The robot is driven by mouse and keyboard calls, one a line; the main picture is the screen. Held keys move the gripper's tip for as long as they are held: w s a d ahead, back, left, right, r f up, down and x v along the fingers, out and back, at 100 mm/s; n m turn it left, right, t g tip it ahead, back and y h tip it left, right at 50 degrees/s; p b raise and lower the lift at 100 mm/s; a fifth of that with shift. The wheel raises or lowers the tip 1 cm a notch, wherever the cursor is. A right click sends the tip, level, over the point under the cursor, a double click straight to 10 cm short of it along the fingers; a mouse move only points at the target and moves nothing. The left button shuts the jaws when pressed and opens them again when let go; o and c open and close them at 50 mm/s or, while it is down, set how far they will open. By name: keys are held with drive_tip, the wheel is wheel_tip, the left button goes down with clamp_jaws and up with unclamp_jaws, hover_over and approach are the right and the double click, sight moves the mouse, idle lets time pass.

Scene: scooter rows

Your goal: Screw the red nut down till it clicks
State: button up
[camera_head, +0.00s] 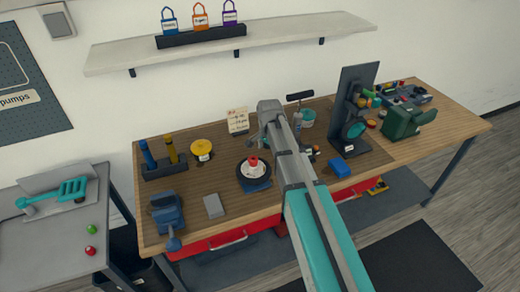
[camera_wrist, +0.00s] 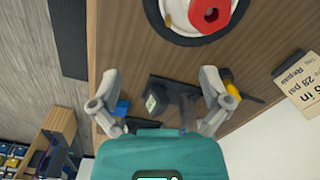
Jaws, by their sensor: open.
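The red nut (camera_head: 253,161) sits at the middle of a white round disc (camera_head: 245,170) on a dark blue base on the wooden bench. In the wrist view the red nut (camera_wrist: 210,14) is cut by the top edge, with a dark hole in its middle and the white disc with a dark rim (camera_wrist: 185,38) around it. My gripper (camera_wrist: 161,76) is open, with its two grey fingers spread wide and nothing between them. The nut lies beyond the fingertips, apart from them. In the head view my gripper (camera_head: 262,137) is beside and above the nut, partly hidden by my arm.
A blue vise (camera_head: 167,215), a grey block (camera_head: 214,205) and a yellow disc (camera_head: 202,147) stand left of the nut. A note card (camera_head: 237,121) stands behind. A dark upright stand (camera_head: 350,120), a blue block (camera_head: 341,168) and a green machine (camera_head: 402,123) are right.

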drive_tip(key=s+d+f+b, duration=0.4)
drive_tip(key=d, duration=0.4)
drive_tip(key=w+f+b, duration=0.3)
drive_tip(key=w, duration=0.1)
drive_tip(key=w+f+b, duration=0.3)
drive_tip(key=w+f, duration=0.1)
drive_tip(key=w, duration=0.1)
drive_tip(key=w+f+b, duration=0.3)
drive_tip(key=w+b, duration=0.1)
drive_tip(key=shift+w+d+f, duration=0.1)
drive_tip(key=shift+w+f, duration=0.1)
drive_tip(key=shift+w, duration=0.15)
drive_tip(key=shift+w+f+b, duration=0.1)
drive_tip(key=shift+f+b, duration=1.25)
drive_tip(key=s+n, duration=1)
drive_tip(key=s, duration=1.9)
drive_tip(key=shift+s+r+p, duration=0.15)
drive_tip(key=shift+r+p, duration=0.25)
